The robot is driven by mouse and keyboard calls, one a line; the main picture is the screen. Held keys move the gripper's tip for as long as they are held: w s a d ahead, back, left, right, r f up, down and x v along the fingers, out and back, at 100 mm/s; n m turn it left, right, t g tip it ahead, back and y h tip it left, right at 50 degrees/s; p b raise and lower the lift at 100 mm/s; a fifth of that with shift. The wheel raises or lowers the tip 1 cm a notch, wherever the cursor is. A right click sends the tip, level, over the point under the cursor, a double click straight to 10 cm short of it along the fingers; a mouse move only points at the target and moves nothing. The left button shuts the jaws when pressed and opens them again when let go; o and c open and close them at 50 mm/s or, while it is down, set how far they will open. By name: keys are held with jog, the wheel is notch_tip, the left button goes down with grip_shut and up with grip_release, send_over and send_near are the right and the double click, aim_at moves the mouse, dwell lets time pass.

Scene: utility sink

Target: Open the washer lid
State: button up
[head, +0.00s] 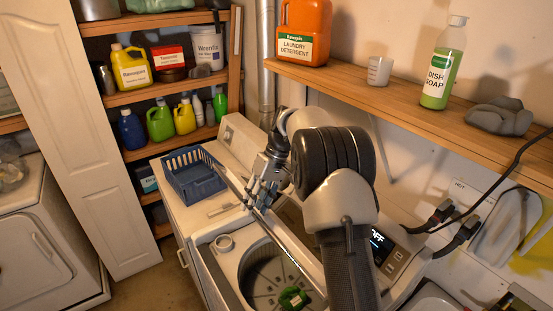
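The washer (213,262) is in the lower middle of the head view. Its round drum (258,273) shows, with a green item (293,298) inside. The washer lid (285,248) appears raised and nearly edge-on, as a thin light strip running diagonally above the opening. My gripper (257,196) is at the upper part of this strip, close to the lid's edge. I cannot tell whether it touches the lid or how far its fingers are apart. My arm hides much of the lid and part of the control panel (385,250), whose display is lit.
A blue basket (193,176) sits on the white surface left of my gripper. A wooden shelf (400,94) with detergent (304,34), a cup (379,71) and dish soap (442,68) runs above right. Black plugs and cords (455,227) are right of the panel.

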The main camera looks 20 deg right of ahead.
jog(key=d+p+v, duration=0.1)
jog(key=p+v, duration=0.8)
jog(key=v, duration=0.3)
jog(key=shift+d, duration=0.35)
dwell(0.5)
jog(key=shift+w, duration=0.15)
